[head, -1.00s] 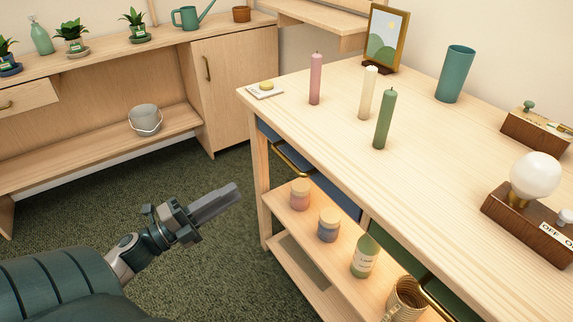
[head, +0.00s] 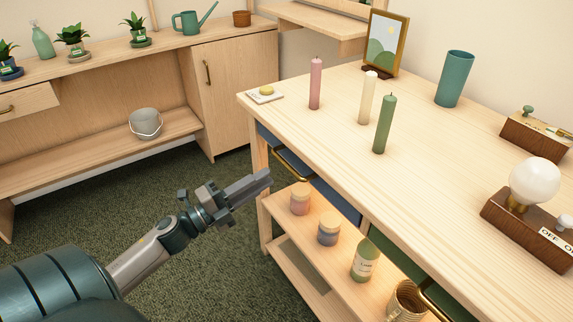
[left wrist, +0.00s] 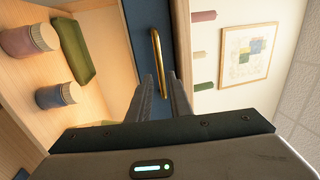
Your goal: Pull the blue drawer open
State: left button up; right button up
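The blue drawer (head: 336,200) sits under the light wooden tabletop, near its far left corner, and appears closed. Its brass bar handle (head: 292,166) shows on the front. In the left wrist view the blue front (left wrist: 139,28) and brass handle (left wrist: 156,52) lie just beyond my fingertips. My left gripper (head: 266,179) is just left of the handle, apart from it. Its two fingers (left wrist: 163,80) stand a little apart with nothing between them, so it is open and empty. My right gripper is not in view.
A green drawer (head: 395,258) is right of the blue one. Candles (head: 384,125) and a lamp (head: 534,182) stand on the tabletop. The carpet left of the table is clear.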

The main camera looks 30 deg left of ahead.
aim_at(287, 163)
pick_arm(q)
jog(key=x, duration=0.8)
jog(key=shift+w, duration=0.1)
grip_shut()
